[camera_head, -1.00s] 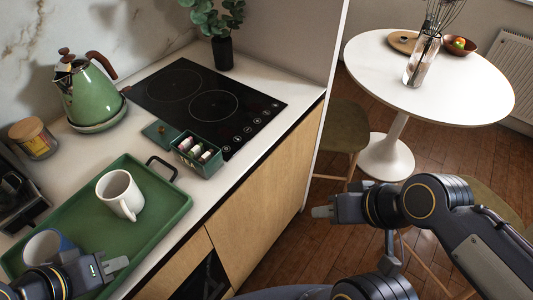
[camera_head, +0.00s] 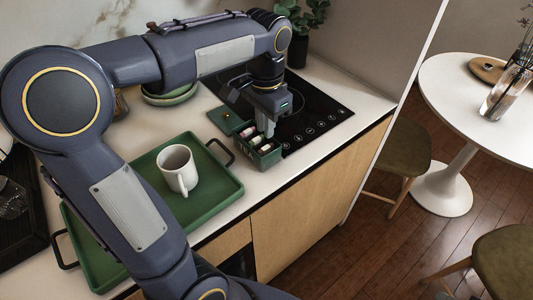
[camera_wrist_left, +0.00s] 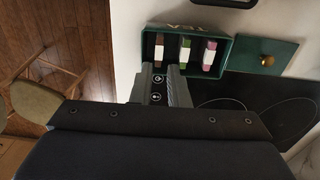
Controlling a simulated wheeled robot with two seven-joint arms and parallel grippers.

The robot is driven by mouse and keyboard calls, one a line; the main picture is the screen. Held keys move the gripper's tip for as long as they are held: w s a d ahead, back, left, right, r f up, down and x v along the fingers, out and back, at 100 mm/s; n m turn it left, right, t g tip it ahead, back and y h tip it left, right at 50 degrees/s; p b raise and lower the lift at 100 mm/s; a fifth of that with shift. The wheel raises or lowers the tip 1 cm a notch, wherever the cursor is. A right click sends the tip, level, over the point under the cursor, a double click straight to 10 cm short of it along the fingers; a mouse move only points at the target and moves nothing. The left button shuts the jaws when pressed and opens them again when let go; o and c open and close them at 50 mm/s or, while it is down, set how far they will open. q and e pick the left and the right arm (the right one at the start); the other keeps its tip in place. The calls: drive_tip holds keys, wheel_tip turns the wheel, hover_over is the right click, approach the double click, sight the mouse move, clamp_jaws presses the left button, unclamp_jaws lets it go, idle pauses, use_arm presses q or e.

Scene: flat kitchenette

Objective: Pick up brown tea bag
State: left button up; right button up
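The brown tea bag (camera_wrist_left: 159,49) stands in the open green tea box (camera_wrist_left: 226,48), in the end slot farthest from the lid. A green tea bag (camera_wrist_left: 185,49) and a pink one (camera_wrist_left: 209,55) stand beside it in their own slots. In the head view the box (camera_head: 269,161) is on the counter in front of the hob. My left gripper (camera_head: 267,132) points down above the box's hob side. In the left wrist view its two fingers (camera_wrist_left: 161,88) are apart with nothing between them, just short of the brown bag's slot. My right gripper is out of view.
The green lid (camera_head: 226,121) with a gold knob lies beside the box. A green tray (camera_head: 215,203) with a white mug (camera_head: 177,169) is close by on the left. The black hob (camera_head: 322,115) is behind. My left arm hides much of the counter's left part.

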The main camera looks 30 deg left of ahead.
sight(266, 147)
use_arm(q)
wheel_tip(266, 147, down, 6)
drive_tip(key=shift+d+f, duration=0.1)
drive_tip(key=shift+f, duration=0.1)
drive_tip(key=shift+c, duration=0.4)
clamp_jaws()
